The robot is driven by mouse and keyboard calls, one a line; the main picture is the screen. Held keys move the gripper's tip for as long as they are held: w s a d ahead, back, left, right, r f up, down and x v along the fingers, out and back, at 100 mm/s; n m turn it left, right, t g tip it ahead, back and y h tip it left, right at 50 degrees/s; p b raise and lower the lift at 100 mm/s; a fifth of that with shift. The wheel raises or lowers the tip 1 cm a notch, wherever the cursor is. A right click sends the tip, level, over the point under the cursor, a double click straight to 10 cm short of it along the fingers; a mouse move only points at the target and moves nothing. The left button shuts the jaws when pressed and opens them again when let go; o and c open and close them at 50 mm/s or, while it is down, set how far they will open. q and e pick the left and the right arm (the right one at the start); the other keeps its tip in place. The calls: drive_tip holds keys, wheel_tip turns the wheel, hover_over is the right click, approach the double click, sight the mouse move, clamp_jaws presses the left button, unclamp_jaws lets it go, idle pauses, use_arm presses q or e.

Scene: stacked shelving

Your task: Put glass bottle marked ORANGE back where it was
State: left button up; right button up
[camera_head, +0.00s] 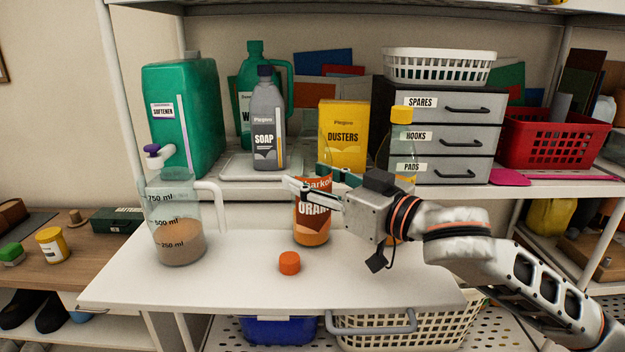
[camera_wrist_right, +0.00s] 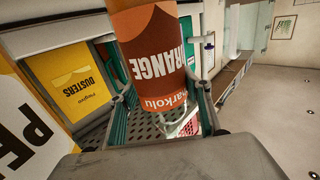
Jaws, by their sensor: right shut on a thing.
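The glass bottle marked ORANGE (camera_head: 311,225) is upright at the middle of the white worktop, in the head view. Its label and orange-brown contents show; I cannot tell whether its base touches the worktop. My right gripper (camera_head: 316,193) reaches in from the right and is shut on this bottle around its label. In the right wrist view the bottle (camera_wrist_right: 150,45) sits between the fingers of the gripper (camera_wrist_right: 165,108), its lettering upside down. A loose orange cap (camera_head: 289,263) lies on the worktop in front of the bottle. My left gripper is out of view.
A measuring jug (camera_head: 180,220) with brownish contents stands left. A yellow-capped bottle (camera_head: 401,115) is partly hidden behind my right gripper. The shelf behind holds a SOAP bottle (camera_head: 265,125), a DUSTERS box (camera_head: 343,130) and drawers (camera_head: 455,137). The worktop's front (camera_head: 220,285) is clear.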

drive_tip(key=shift+r, duration=0.1)
drive_tip(key=o, duration=1.5)
drive_tip(key=v, duration=1.2)
